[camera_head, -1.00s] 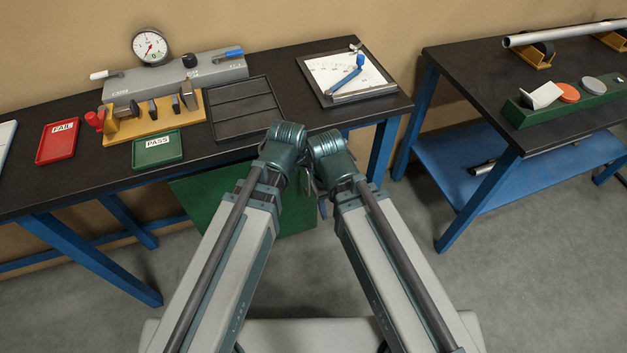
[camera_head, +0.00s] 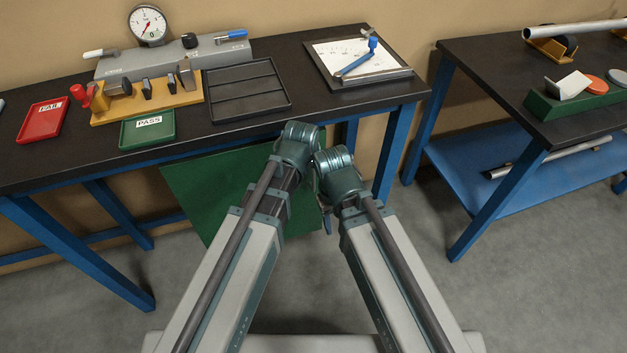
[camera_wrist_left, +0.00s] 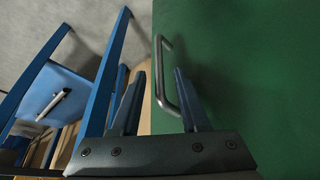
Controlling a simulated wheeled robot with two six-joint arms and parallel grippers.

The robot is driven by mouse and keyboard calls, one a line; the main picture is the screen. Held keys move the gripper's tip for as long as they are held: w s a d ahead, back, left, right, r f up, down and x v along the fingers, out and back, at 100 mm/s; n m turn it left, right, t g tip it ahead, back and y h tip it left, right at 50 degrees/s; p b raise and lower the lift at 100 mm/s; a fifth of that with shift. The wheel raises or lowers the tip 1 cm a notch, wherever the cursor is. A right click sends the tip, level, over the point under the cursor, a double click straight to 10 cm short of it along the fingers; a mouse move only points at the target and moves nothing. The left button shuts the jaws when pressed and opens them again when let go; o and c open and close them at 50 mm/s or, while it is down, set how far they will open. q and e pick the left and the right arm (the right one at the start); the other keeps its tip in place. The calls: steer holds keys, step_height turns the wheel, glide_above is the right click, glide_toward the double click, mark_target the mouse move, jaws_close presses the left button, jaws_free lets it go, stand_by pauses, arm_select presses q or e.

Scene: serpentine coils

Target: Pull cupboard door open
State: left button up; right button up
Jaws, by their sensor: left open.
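The cupboard door (camera_head: 210,190) is a green panel below the front of the workbench, partly hidden by my left arm. It also fills the right of the left wrist view (camera_wrist_left: 250,90). Its metal bar handle (camera_wrist_left: 166,75) stands near the door's edge. My left gripper (camera_wrist_left: 159,72) is open, and the handle appears between its two fingers in the picture. I cannot tell whether a finger touches it. In the head view the handle is hidden behind my arms. My right arm's wrist is close beside the left one, and its jaws do not show clearly.
The black-topped workbench (camera_head: 60,160) above the door holds a gauge fixture (camera_head: 170,62), a red tray (camera_head: 43,119), a green tray (camera_head: 147,129) and a black tray (camera_head: 247,92). A second bench (camera_head: 490,70) with a blue shelf stands right. Grey floor lies between.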

arm_select(q)
steer(key=shift+b+x, duration=0.55)
steer(key=shift+x, duration=0.55)
steer(key=shift+c, duration=0.2)
jaws_close()
stand_by(0.5)
